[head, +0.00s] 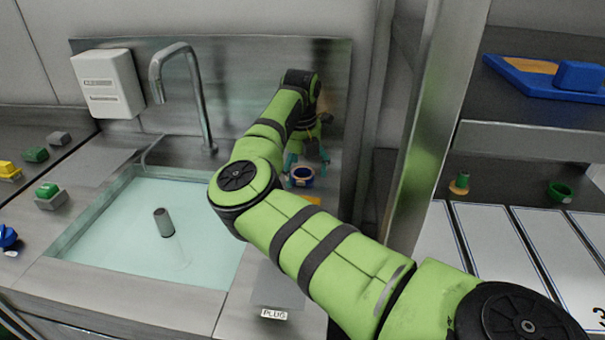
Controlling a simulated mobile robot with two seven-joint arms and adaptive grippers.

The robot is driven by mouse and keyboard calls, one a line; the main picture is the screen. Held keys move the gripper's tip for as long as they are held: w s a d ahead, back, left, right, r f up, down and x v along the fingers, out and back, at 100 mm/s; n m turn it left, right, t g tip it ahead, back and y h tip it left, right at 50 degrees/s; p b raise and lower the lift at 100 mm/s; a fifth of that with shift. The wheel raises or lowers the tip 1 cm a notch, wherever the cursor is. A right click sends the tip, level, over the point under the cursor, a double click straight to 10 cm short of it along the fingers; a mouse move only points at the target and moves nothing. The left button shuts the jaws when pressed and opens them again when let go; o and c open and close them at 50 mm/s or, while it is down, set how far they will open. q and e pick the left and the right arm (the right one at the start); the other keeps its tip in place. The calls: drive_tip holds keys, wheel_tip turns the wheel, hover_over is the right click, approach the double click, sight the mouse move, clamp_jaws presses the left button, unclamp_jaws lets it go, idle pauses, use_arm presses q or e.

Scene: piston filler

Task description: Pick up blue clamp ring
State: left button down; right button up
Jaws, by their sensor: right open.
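A blue ring (302,181), which looks like the blue clamp ring, lies on the steel counter to the right of the sink, near the back. My right gripper (307,164) is open just behind and above it, with its teal fingertips pointing down. One fingertip is close to the ring's left rear side and the other is to its right. I cannot tell whether either touches it. My left gripper is not in view.
The sink (110,240) holds water and an upright grey tube (163,222). A faucet (190,90) rises behind it. Coloured parts sit at left. A shelf post (435,120) stands right, beside shelves with a blue tray (540,78).

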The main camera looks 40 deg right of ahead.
drive_tip(key=c, duration=1.3)
